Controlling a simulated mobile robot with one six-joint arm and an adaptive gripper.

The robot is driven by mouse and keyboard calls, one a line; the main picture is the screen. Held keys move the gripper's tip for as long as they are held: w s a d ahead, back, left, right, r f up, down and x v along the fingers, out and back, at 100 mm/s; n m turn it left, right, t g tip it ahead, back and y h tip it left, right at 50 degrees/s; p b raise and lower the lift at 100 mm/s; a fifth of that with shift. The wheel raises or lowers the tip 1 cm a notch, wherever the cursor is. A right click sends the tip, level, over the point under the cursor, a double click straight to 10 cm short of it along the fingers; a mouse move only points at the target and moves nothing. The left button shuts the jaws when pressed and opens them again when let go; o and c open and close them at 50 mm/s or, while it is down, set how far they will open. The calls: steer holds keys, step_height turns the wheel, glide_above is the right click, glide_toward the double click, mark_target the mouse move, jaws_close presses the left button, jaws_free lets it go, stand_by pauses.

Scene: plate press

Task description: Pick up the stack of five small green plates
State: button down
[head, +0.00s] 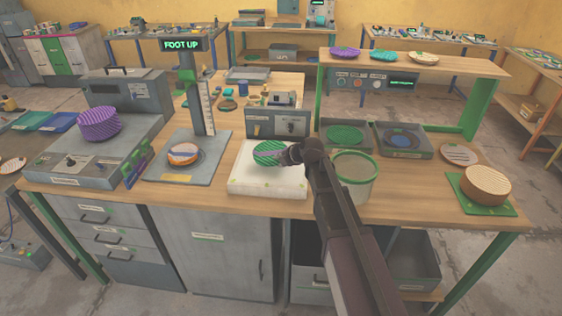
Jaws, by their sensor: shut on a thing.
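The stack of small green plates (264,146), striped in lighter and darker green, is at the white block (262,187) in the middle of the bench. My gripper (270,155) reaches in from the right, low over the block, and is shut on the green stack. The arm and gripper cover the stack's right and near side. The single plates cannot be told apart at this size, and I cannot tell whether the stack touches the block.
A post with a "FOOT UP" display (181,45) stands to the left, with an orange-and-white plate (183,154) at its base. A green-rimmed bin (355,185) is close to the arm's right. A purple stack (98,124) and a brown stack (487,184) stand farther out.

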steer(key=shift+r+p, duration=0.35)
steer(key=shift+r, duration=0.4)
steer(key=s+a+r+p, duration=0.1)
steer(key=s+a, duration=0.1)
steer(key=s, duration=1.4)
steer(key=shift+a, duration=0.2)
